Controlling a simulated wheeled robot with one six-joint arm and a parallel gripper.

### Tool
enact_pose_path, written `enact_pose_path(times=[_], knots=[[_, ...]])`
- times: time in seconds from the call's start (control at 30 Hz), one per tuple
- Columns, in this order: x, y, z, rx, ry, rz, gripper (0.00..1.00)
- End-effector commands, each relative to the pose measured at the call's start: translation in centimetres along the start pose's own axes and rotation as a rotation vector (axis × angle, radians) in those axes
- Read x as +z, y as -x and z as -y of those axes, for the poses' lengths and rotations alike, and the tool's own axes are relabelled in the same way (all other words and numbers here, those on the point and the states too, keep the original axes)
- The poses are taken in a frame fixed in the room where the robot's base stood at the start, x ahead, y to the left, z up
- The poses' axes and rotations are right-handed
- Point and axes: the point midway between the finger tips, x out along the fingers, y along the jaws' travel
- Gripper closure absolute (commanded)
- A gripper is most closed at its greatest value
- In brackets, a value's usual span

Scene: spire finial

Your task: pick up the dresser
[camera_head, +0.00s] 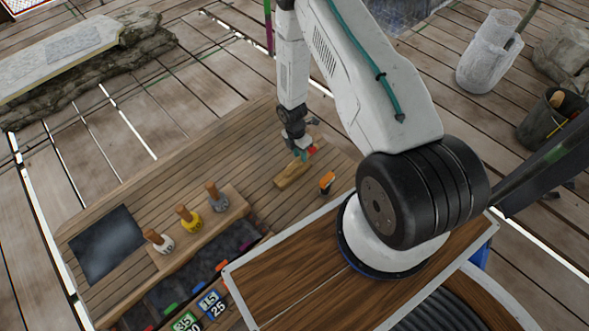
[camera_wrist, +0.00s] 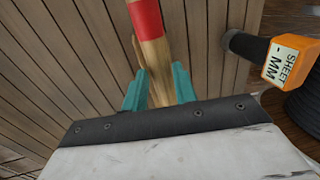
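The wooden tool that I take for the dresser (camera_head: 291,175) lies on the plank bench below my gripper (camera_head: 303,155) in the head view. In the wrist view, a wooden handle (camera_wrist: 155,55) with a red band runs up out of the frame. The teal fingers of my gripper (camera_wrist: 159,88) stand on either side of this handle, close against it with no clear gap. They look shut on it. The tool's far end is out of the wrist view, and I cannot tell whether it is lifted off the bench.
Several knob-handled tools stand in a wooden rack (camera_head: 230,213) at left. A dark sheet (camera_head: 105,243) lies farther left. Bare bench planks lie between.

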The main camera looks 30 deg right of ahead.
Motion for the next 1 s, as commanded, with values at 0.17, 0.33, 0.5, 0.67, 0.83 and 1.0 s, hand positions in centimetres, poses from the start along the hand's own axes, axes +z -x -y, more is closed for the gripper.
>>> enact_pose_path(times=[0.17, 0.33, 0.5, 0.67, 0.83, 1.0], knots=[[-0.1, -2.7, 0.0, -0.002, -0.001, -0.001, 0.72], [0.0, -3.3, 0.0, 0.000, -0.001, 0.000, 0.72], [0.0, -3.3, 0.0, 0.000, -0.001, 0.000, 0.78], [0.0, -3.2, 0.0, 0.000, -0.001, 0.000, 1.00], [0.0, -3.2, 0.0, 0.000, -0.001, 0.000, 1.00], [0.0, -2.6, 0.1, 0.000, -0.001, 0.000, 1.00]])
